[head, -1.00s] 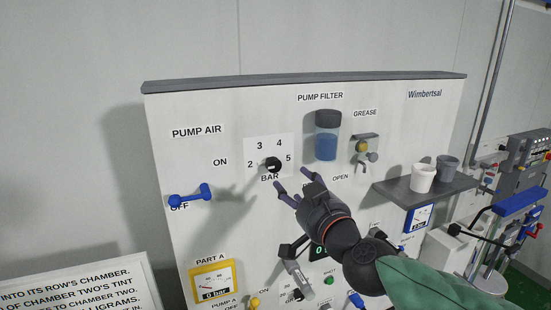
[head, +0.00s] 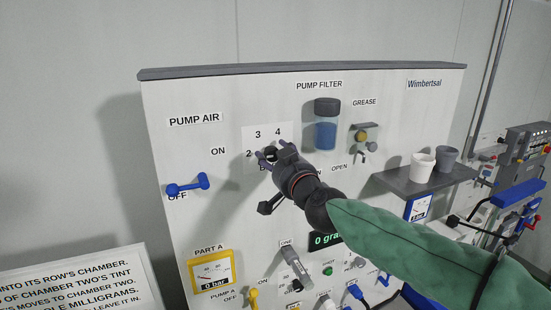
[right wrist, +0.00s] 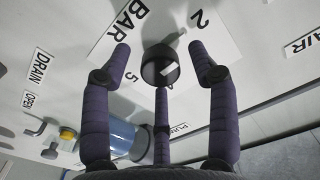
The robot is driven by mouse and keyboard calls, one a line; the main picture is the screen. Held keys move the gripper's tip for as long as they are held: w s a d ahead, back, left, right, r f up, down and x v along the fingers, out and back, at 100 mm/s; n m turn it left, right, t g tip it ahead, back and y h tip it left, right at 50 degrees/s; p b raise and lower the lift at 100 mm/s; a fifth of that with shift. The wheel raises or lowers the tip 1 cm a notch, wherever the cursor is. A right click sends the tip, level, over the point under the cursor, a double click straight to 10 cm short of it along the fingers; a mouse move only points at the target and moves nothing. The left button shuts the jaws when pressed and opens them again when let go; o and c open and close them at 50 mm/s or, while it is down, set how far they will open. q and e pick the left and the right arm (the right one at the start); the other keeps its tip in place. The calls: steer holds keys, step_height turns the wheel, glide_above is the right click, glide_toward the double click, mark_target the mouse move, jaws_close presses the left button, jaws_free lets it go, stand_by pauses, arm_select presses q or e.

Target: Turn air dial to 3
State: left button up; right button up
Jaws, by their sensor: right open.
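The air dial is a round black knob (right wrist: 160,65) with a white mark on its face, seen close in the right wrist view. It sits on a white scale plate (head: 253,132) numbered 2 to 5, under the PUMP AIR heading. A small grey part by the knob lies toward the 2; I cannot tell if it is the pointer. My right gripper (head: 270,157) is at the dial and hides most of it in the head view. In the right wrist view its purple fingers are open, one on each side of the knob, with gaps visible. My left gripper is out of view.
A blue ON/OFF lever (head: 187,185) is left of the dial. The blue filter bowl (head: 326,130) and grease fitting (head: 364,138) are to the right. A shelf (head: 400,180) holds two cups. A yellow-framed gauge (head: 212,272) and several levers are below.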

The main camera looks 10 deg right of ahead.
steer(key=c, duration=1.1)
steer(key=shift+c, duration=0.2)
steer(key=shift+m, duration=0.3)
steer(key=m, duration=0.5)
steer(key=shift+b, duration=0.4)
steer(key=m+b, duration=0.1)
steer(key=m, duration=0.5)
steer(key=o, duration=1.1)
